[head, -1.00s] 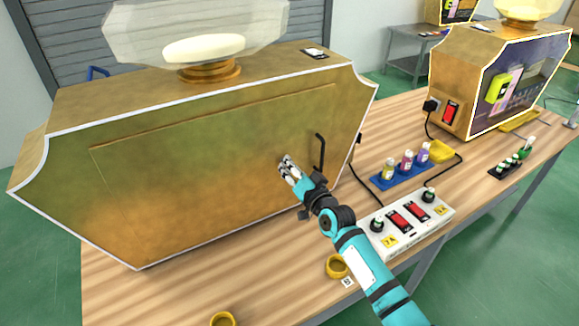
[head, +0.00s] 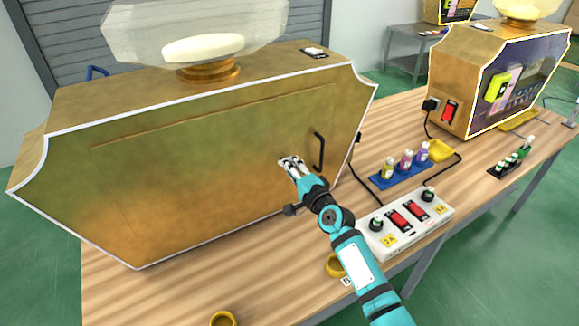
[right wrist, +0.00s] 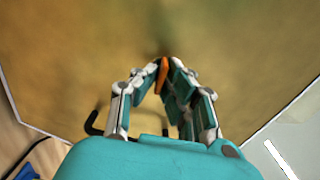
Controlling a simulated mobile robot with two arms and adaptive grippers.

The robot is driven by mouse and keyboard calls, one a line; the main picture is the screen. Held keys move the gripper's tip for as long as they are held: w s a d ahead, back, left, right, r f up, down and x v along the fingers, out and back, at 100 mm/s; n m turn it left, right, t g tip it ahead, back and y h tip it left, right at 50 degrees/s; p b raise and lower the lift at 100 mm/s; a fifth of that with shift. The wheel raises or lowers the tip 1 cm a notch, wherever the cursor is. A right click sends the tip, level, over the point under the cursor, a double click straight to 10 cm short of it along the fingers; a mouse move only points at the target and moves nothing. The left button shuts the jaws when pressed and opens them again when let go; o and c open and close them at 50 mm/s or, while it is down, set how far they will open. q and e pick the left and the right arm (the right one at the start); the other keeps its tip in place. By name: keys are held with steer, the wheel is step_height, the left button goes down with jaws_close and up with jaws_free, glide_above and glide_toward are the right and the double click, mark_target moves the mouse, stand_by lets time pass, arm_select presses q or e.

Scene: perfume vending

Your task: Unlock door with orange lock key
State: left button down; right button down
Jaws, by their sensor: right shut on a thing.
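The door (head: 200,160) is the gold back panel of the large perfume machine, with a black handle (head: 320,152) near its right side. The panel looks closed. My right gripper (head: 290,164) is at the panel, just left of the handle. In the right wrist view my right gripper (right wrist: 163,68) is shut on the orange key (right wrist: 162,77), whose tip points at the gold surface. The handle also shows there (right wrist: 93,124). The lock is hidden behind the fingers, and I cannot tell whether the key sits in it. My left gripper is out of view.
A white power strip (head: 410,222) with red switches lies right of my right arm. A blue rack (head: 402,177) of small bottles stands behind it. Yellow rings (head: 222,319) lie near the front edge. A second machine (head: 490,75) stands at the back right.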

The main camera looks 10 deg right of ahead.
steer(key=shift+m, duration=0.5)
steer(key=c, duration=1.5)
jaws_free()
steer(key=v, duration=1.2)
steer(key=shift+d, duration=0.1)
steer(key=shift+f, duration=0.1)
